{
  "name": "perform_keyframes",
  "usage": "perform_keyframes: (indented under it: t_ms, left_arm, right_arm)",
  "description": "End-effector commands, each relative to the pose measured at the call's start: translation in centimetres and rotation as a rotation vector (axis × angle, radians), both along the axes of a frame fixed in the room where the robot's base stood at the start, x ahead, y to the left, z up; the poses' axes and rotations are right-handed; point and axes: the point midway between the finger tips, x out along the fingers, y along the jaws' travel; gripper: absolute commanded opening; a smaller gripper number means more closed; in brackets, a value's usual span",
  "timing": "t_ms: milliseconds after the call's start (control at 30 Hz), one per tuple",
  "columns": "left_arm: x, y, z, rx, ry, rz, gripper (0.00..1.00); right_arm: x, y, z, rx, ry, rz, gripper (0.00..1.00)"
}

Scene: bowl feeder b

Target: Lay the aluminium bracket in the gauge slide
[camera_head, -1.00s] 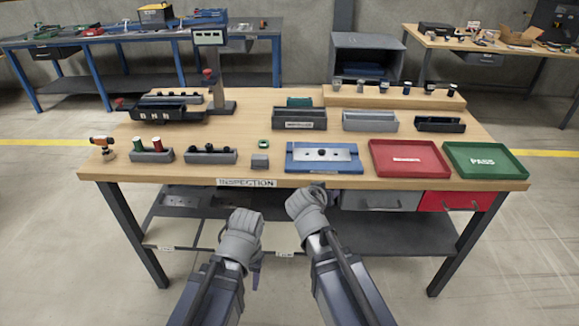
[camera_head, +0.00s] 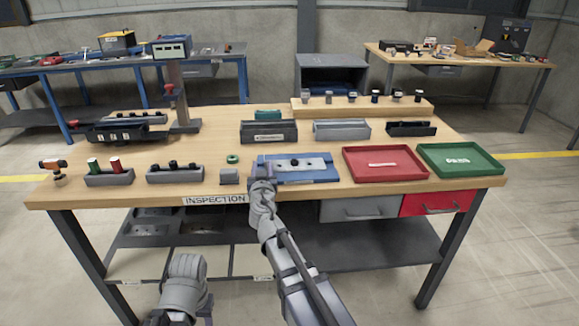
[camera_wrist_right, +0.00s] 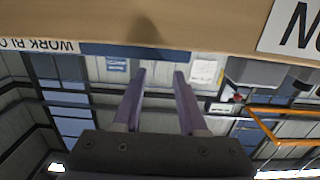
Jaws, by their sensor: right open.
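My right gripper (camera_head: 262,187) is at the table's front edge, just in front of the left end of a blue fixture (camera_head: 328,176). A silver plate (camera_head: 313,163) with a dark knob lies on that fixture. In the right wrist view, the right gripper's fingers (camera_wrist_right: 158,88) are apart with nothing between them. My left arm shows low in the head view; its gripper (camera_head: 207,309) is mostly hidden. A post-mounted gauge with a display (camera_head: 170,48) stands at the back left. I cannot tell for sure which part is the aluminium bracket or gauge slide.
A red tray (camera_head: 345,152) and green PASS tray (camera_head: 424,150) lie at the right. Several bins, including a light grey one (camera_head: 342,131), stand behind. A small grey block (camera_head: 229,177) and peg holders (camera_head: 175,176) are at the left. The table edge (camera_head: 400,188) is close.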

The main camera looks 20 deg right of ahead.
Motion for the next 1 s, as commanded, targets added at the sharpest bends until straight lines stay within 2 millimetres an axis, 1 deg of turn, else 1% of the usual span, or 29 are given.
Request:
perform_keyframes:
  t_ms: [67, 167, 400, 467, 533, 700, 767, 1000]
  left_arm:
    - [0.0, 0.0, 0.0, 0.0, 0.0, 0.0, 0.5]
    - [0.0, 0.0, -0.1, 0.0, 0.0, 0.0, 0.5]
    - [0.0, 0.0, -0.3, 0.0, 0.0, 0.0, 0.5]
    - [0.0, 0.0, -0.4, 0.0, 0.0, 0.0, 0.5]
    - [0.0, 0.0, -0.4, 0.0, 0.0, 0.0, 0.5]
    - [0.0, 0.0, -0.3, 0.0, 0.0, 0.0, 0.5]
    - [0.0, 0.0, -0.3, 0.0, 0.0, 0.0, 0.5]
    - [0.0, 0.0, -0.3, 0.0, 0.0, 0.0, 0.5]
  right_arm:
    - [0.1, -0.1, 0.0, 0.0, 0.0, 0.0, 0.42]
    - [0.8, -0.4, -0.1, 0.0, 0.0, -0.001, 0.42]
    - [4.1, -1.7, -0.3, 0.0, 0.001, -0.001, 0.42]
    - [4.6, -1.9, -0.4, 0.0, 0.001, -0.001, 0.42]
    - [4.9, -2.0, -0.4, 0.0, 0.001, -0.001, 0.42]
    - [4.7, -2.0, -0.4, 0.0, 0.001, -0.001, 0.42]
    - [4.7, -2.0, -0.4, 0.0, 0.001, -0.001, 0.36]
    - [4.7, -2.0, -0.4, 0.0, 0.001, -0.001, 0.09]
